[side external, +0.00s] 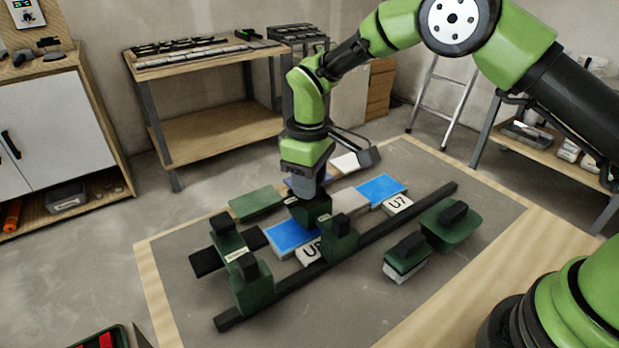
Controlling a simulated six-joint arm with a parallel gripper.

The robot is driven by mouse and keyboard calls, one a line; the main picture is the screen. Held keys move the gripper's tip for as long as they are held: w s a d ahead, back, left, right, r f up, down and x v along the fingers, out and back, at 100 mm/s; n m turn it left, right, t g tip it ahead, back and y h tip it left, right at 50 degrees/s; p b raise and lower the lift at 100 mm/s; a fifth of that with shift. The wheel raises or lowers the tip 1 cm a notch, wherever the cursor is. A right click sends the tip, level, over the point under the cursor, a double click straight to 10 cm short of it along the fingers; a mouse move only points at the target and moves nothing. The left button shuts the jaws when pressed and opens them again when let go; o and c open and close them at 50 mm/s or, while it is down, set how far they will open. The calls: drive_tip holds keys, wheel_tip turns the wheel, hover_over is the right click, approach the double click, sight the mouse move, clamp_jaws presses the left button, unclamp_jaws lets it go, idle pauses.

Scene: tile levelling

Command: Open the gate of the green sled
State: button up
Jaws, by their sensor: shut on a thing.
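The green sled (252,290) is a dark green assembly with black knobs and a small pale label, at the near left of the grey work area. It stands at the long black rail (410,213). My gripper (311,197) points down at a dark green part (318,212) behind the blue tile, and is shut on it. Its fingertips are mostly hidden by the gripper body and the part. Whether this part is the sled's gate I cannot tell from this view. Another green block with a black knob (341,240) stands to its right, at the rail.
Blue tiles (381,188), pale tiles marked U7 (398,205) and U8 (308,253), and a grey tile (350,201) lie around the gripper. A green slab (256,202) lies behind. The mat's near right is clear.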

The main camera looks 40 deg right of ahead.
drive_tip(key=m, duration=1.1)
drive_tip(key=shift+m, duration=1.9)
drive_tip(key=o, duration=0.9)
drive_tip(key=shift+o, duration=0.2)
wheel_tip(320, 180, up, 9)
drive_tip(key=shift+r, duration=0.5)
